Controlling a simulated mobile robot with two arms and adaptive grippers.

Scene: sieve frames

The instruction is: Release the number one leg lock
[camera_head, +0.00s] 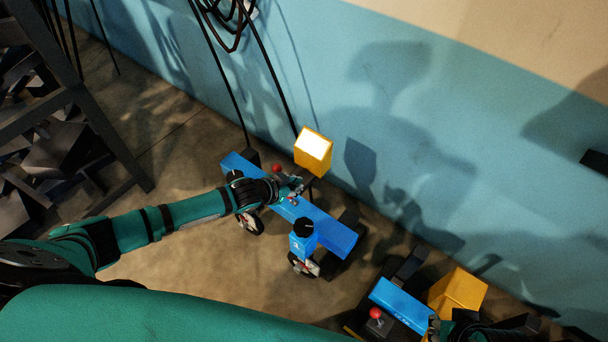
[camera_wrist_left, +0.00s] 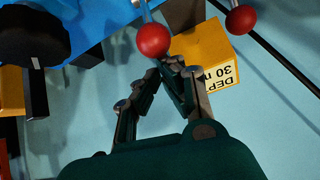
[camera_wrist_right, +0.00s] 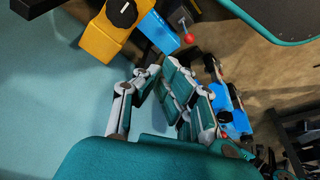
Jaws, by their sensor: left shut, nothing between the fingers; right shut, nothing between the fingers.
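In the head view a long blue wheeled frame (camera_head: 325,226) stands along the wall, with a red ball knob (camera_head: 275,168) near its far end. My left gripper (camera_head: 298,184) is shut and empty over this frame. In the left wrist view its fingertips (camera_wrist_left: 171,62) are just below a red ball (camera_wrist_left: 153,39) on a metal stem; I cannot tell if they touch. A second red ball (camera_wrist_left: 240,19) is further right. No number marking a leg lock is readable. My right gripper (camera_wrist_right: 158,68) is shut and empty near a second blue unit (camera_wrist_right: 156,33) with a red ball lever (camera_wrist_right: 188,38).
A yellow box (camera_head: 313,150) stands behind the frame; its label in the left wrist view (camera_wrist_left: 215,72) is partly readable. A blue post with a black knob (camera_head: 303,237) rises at the frame's front. A dark rack (camera_head: 105,125) stands left. Floor before the frame is clear.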

